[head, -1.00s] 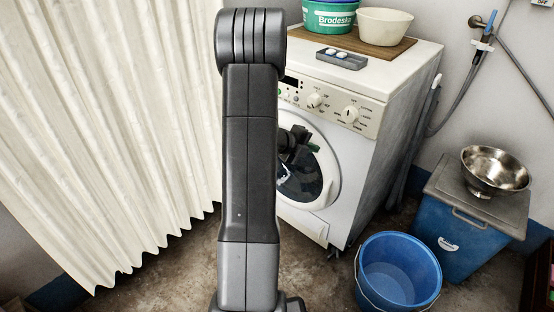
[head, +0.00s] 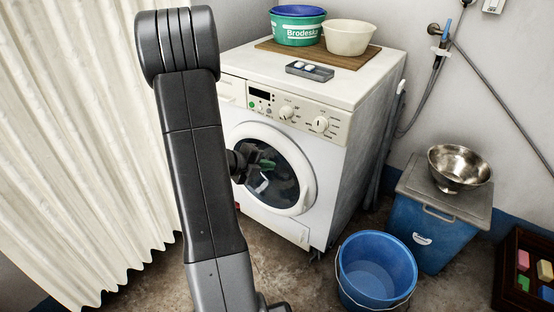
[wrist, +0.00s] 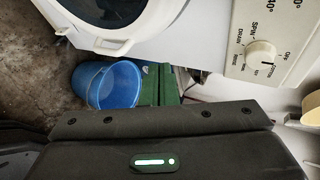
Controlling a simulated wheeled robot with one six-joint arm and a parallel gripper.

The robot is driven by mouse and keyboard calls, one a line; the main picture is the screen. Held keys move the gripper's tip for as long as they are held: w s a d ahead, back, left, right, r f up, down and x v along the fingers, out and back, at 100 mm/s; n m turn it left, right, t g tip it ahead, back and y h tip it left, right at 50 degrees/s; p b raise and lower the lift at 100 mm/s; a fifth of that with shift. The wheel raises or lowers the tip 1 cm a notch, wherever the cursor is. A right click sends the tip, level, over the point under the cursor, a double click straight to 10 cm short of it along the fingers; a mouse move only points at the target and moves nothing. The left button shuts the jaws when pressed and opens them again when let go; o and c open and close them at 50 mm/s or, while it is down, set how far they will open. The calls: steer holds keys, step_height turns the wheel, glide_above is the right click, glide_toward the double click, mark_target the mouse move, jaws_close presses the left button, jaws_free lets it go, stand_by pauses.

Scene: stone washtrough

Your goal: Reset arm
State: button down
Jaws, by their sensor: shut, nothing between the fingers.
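My arm rises upright in the left half of the head view, in front of the washing machine (head: 355,125). The end of my arm with my gripper (head: 256,165) shows just right of the arm link, in front of the machine's round door (head: 305,190). It is dark, small and partly hidden behind my own arm. My gripper is shut and I see nothing held in it.
A cream curtain (head: 75,150) hangs close on the left. A blue bucket (head: 375,275) and a blue box (head: 430,235) with a steel bowl (head: 459,167) stand right. A green tub (head: 298,35), pale bowl (head: 349,38) and grey dish (head: 310,71) are on the machine.

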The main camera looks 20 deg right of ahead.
steer(key=shift+v, duration=1.05)
steer(key=shift+s+d, duration=0.1)
steer(key=shift+s, duration=0.15)
steer(key=b, duration=0.4)
glide_toward(295, 160)
steer(key=d+f, duration=0.3)
steer(key=shift+w+d+r, duration=0.2)
steer(key=shift+w+d, duration=0.45)
steer(key=shift+w, duration=0.2)
steer(key=shift+r, duration=0.1)
